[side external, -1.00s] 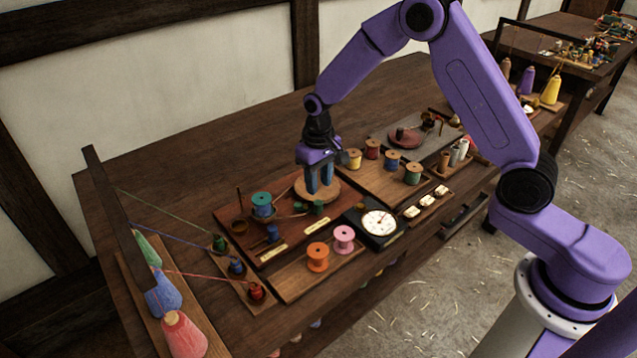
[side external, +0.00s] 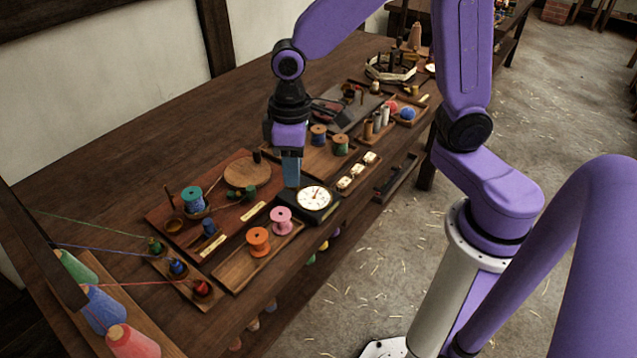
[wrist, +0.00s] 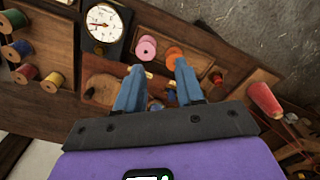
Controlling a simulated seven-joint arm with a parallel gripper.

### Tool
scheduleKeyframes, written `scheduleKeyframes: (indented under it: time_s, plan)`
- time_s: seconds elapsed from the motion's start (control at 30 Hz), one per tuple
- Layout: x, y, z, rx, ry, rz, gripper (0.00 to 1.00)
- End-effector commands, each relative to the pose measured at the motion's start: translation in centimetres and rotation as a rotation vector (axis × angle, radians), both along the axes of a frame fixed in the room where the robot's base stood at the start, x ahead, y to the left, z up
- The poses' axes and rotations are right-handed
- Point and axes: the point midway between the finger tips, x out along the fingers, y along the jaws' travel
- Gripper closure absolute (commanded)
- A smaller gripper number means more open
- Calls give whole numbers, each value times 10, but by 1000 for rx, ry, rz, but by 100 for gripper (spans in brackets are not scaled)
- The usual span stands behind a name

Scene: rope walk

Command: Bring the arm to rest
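My gripper (side external: 291,172) hangs pointing down over the long dark wooden table (side external: 130,150), behind the black dial scale (side external: 314,197) and right of the round wooden disc (side external: 247,172) in the side external view. In the wrist view my gripper (wrist: 160,72) shows two blue fingers standing apart with nothing held between them. The dial scale (wrist: 103,22) is at the upper left there. In the side external view I cannot tell how high the fingertips are above the table.
A pink spool (side external: 281,220) and an orange spool (side external: 258,240) stand on a front tray. A teal spool (side external: 193,199) stands on the reddish board. Colored threads run from cones at the left. Spools and small blocks stand to the right. The table's back left is clear.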

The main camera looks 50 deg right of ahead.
Motion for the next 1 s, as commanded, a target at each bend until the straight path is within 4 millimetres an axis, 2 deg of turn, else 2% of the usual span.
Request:
scheduleKeyframes:
  time_s: [0.03,0.2,0.5,0.7,1.0]
  plan:
    - [-16,-3,7,3,-4,42,63]
    - [-68,-17,21,6,-6,179,63]
    - [-149,-53,33,11,-11,408,63]
    - [-177,-70,34,12,-12,492,63]
    - [-182,-73,34,10,-10,511,63]
